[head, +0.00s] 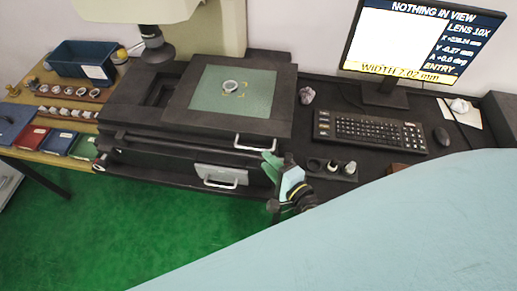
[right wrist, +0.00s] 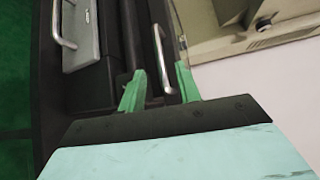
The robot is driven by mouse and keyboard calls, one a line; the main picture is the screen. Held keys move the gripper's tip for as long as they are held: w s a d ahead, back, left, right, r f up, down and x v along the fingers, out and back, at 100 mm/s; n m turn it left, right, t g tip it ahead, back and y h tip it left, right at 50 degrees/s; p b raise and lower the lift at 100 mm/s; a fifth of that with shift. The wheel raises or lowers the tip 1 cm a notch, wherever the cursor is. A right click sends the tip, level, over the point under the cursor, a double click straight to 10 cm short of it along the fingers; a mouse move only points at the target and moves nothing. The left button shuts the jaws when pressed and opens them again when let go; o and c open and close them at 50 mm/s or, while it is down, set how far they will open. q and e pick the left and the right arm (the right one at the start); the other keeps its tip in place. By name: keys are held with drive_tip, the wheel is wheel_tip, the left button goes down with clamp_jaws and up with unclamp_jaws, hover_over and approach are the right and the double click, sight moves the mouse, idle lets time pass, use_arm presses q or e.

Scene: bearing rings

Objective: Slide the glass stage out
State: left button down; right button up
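The glass stage (head: 205,98) is a greenish pane in a dark frame on top of the microscope base. A small pale ring (head: 231,86) lies on it. A silver bar handle (head: 257,146) is on the stage's front edge; it also shows in the right wrist view (right wrist: 161,58). My right gripper (head: 272,164) is at the right end of this handle. In the right wrist view its green fingers (right wrist: 158,82) are apart, with the handle between them and gaps visible. My left gripper does not show.
A lower drawer has its own handle (head: 220,182). A holder with small round parts (head: 332,168), a keyboard (head: 368,131) and a monitor (head: 420,45) stand to the right. A blue bin (head: 85,62) and trays are at left. Green floor lies open in front.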

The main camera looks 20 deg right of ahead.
drive_tip(key=v, duration=0.6)
drive_tip(key=shift+p, duration=0.4)
